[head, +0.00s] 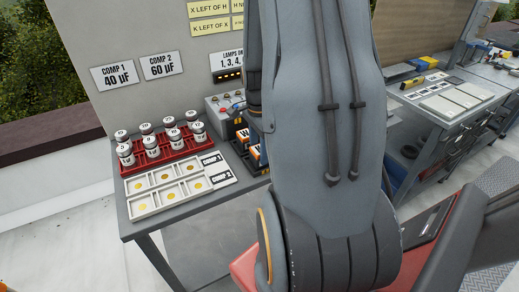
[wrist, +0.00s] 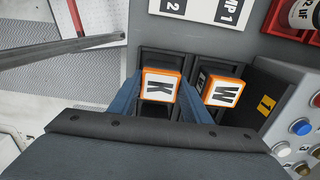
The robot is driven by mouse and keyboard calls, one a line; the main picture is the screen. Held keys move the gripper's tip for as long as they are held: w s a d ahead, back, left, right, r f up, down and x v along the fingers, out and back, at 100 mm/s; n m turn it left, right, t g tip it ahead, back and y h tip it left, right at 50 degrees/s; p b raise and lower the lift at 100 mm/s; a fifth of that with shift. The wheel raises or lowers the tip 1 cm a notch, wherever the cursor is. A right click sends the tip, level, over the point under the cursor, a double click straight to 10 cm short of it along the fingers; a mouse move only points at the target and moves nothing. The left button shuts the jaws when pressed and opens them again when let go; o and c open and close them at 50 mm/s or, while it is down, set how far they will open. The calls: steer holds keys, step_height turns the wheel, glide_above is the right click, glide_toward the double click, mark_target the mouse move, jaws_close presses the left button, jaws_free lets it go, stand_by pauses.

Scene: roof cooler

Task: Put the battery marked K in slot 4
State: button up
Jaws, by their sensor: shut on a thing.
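The battery marked K (wrist: 160,87), with an orange rim and white top, is between the two blue fingers of my gripper (wrist: 162,97) in the wrist view. My gripper is shut on it. It is over a dark slotted holder (wrist: 161,60); I cannot tell how deep it sits. A battery marked W (wrist: 224,93) stands in the holder just right of the right finger. No slot number 4 is readable.
A control box (wrist: 292,110) with a yellow 1 label and coloured buttons stands right of the holder in the wrist view. In the head view, a red rack (head: 158,160) of several capacitors and a white tray (head: 132,211) are on the table's left. A second bench (head: 440,125) stands right.

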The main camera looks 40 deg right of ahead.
steer(key=shift+f, duration=0.15)
steer(key=o, duration=1.3)
step_height(320, 180, up, 12)
steer(key=b, duration=0.3)
steer(key=shift+s+a+f+n+t, duration=0.25)
steer(key=shift+s+a+f+n, duration=0.4)
steer(key=shift+a+n, duration=3.1)
steer(key=shift+s+a+f+n+t, duration=0.2)
steer(key=shift+a+f+n, duration=0.7)
steer(key=shift+a+n, duration=2.8)
steer(key=shift+s+a+f+n+t, duration=0.25)
steer(key=shift+s+a+f+n, duration=0.4)
steer(key=shift+a+n, duration=3.1)
steer(key=shift+w+a+f+m, duration=0.15)
steer(key=shift+w+a+m, duration=0.05)
steer(key=shift+a+m, duration=0.7)
